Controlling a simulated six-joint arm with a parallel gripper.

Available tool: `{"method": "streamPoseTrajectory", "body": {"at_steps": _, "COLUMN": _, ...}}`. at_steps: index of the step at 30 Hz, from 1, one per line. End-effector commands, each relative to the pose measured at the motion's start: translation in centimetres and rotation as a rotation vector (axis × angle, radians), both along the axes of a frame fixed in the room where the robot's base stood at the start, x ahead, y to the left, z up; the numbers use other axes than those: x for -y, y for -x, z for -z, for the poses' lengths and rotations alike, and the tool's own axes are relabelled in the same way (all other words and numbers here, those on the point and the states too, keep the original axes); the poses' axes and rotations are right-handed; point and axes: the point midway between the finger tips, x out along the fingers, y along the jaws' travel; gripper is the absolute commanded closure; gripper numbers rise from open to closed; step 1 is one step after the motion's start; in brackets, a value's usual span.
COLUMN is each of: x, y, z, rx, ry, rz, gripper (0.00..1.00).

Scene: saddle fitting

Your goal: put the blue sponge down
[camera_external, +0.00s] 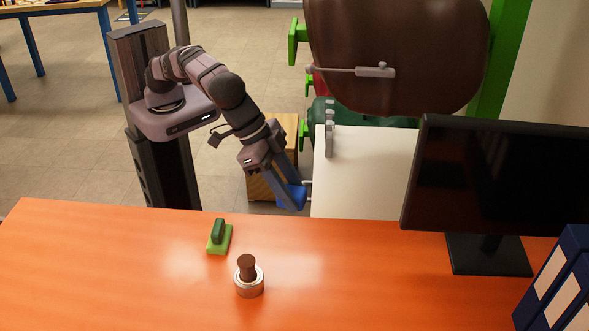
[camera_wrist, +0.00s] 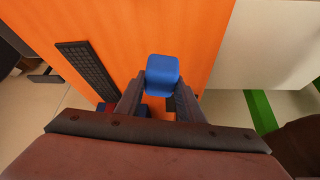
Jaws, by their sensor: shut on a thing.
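The blue sponge (camera_wrist: 163,76) is a small rounded block between the fingertips of my gripper (camera_wrist: 160,92) in the wrist view. My gripper is shut on it. In the outside view, the sponge (camera_external: 289,196) shows as a blue patch at the end of my gripper (camera_external: 293,193), partly hidden by a finger. There it appears just beyond the far edge of the orange table (camera_external: 120,270), left of a white surface (camera_external: 360,180). In the wrist view it appears against the orange surface. Its height above anything below is hard to tell.
A green block with a dark handle (camera_external: 219,238) and a round tin with a brown knob (camera_external: 248,278) stand on the table. A monitor (camera_external: 500,180) and blue binders (camera_external: 560,285) fill the right. A brown saddle (camera_external: 400,50) hangs behind. The table's left part is clear.

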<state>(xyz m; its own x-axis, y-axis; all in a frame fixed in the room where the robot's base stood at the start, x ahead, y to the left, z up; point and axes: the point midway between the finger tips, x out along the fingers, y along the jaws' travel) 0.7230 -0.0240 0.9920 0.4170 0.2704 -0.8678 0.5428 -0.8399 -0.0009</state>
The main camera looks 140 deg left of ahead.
Motion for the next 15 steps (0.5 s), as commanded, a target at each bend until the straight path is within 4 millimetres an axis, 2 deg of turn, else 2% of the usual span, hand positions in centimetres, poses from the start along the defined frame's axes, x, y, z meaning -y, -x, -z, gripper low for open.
{"method": "streamPoseTrajectory", "body": {"at_steps": 8, "x": 0.8, "y": 1.6, "z": 0.4, "rx": -0.001, "ry": 0.001, "rz": 0.017, "gripper": 0.87}}
{"method": "streamPoseTrajectory", "body": {"at_steps": 15, "x": 1.1, "y": 4.2, "z": 2.4, "rx": -0.002, "ry": 0.0, "rz": 0.016, "gripper": 0.87}}
